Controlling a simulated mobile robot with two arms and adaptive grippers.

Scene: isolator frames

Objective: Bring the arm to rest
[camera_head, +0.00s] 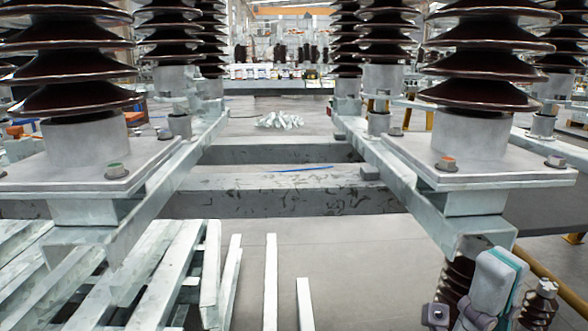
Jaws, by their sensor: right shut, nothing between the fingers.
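My right arm shows at the lower right as a white link with a teal stripe. My right gripper (437,314) is a small grey part at the bottom edge, partly cut off by the frame. It is shut and holds nothing. It is near a dark ribbed insulator (457,275) under the right frame beam. My left arm and gripper are not in view.
Brown insulator columns (68,60) (487,60) stand on steel frames (170,185) (395,185) at left and right. Galvanised bars (150,280) lie at the lower left. A smaller insulator (540,303) is right of my arm. Floor between the frames shows some clear room.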

